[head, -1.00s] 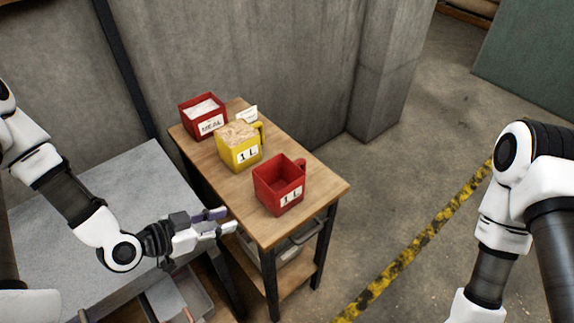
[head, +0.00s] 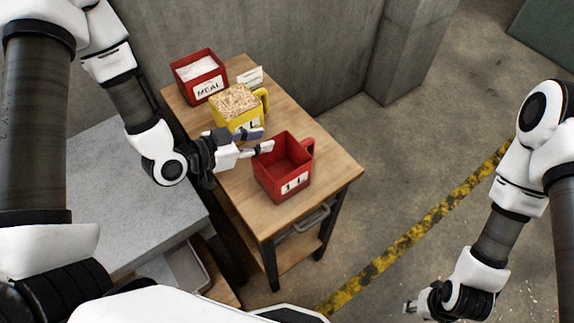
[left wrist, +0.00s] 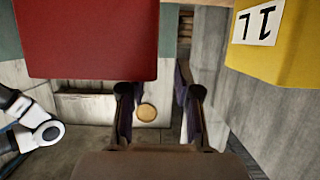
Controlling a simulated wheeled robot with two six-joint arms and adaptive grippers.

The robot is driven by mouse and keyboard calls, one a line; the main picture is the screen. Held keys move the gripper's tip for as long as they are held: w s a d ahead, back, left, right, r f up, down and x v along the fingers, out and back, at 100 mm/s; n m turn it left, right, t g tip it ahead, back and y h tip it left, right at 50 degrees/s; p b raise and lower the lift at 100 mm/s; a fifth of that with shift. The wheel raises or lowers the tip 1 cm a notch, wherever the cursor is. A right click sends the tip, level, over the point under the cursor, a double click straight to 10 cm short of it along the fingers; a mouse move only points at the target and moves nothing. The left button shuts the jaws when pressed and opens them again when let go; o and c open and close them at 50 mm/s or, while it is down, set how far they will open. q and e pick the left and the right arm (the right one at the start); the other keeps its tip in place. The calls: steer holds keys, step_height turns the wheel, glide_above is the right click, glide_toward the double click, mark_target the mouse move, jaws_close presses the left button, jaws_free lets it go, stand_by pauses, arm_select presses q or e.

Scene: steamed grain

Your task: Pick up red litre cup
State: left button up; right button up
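The red litre cup (head: 270,178), open-topped and empty-looking with a "1 L" label, stands upright near the front end of the wooden table. Its handle (head: 308,148) is on the far right side. My left gripper (head: 259,140) is just left of the cup, beside its rim, with fingers apart and nothing between them. In the left wrist view the cup (left wrist: 85,40) fills the upper left, ahead of the open fingers (left wrist: 158,100); no grip on it shows. My right gripper (head: 410,307) is low at the right, far from the cup; its finger opening is unclear.
A yellow cup (head: 222,121) of grain stands close behind my left gripper; it also shows in the left wrist view (left wrist: 275,65). A red "MEAL" box (head: 186,89) and a small white card (head: 251,77) are at the back. A grey bench (head: 120,190) adjoins the table (head: 334,172).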

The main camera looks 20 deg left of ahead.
mark_target(273, 138)
arm_select(q)
steer(key=p+x, duration=0.1)
steer(key=x, duration=0.3)
steer(key=shift+s+d+r, duration=0.1)
steer(key=shift+s+d, duration=0.05)
steer(key=shift+d, duration=0.05)
steer(key=shift+a, duration=0.1)
jaws_close()
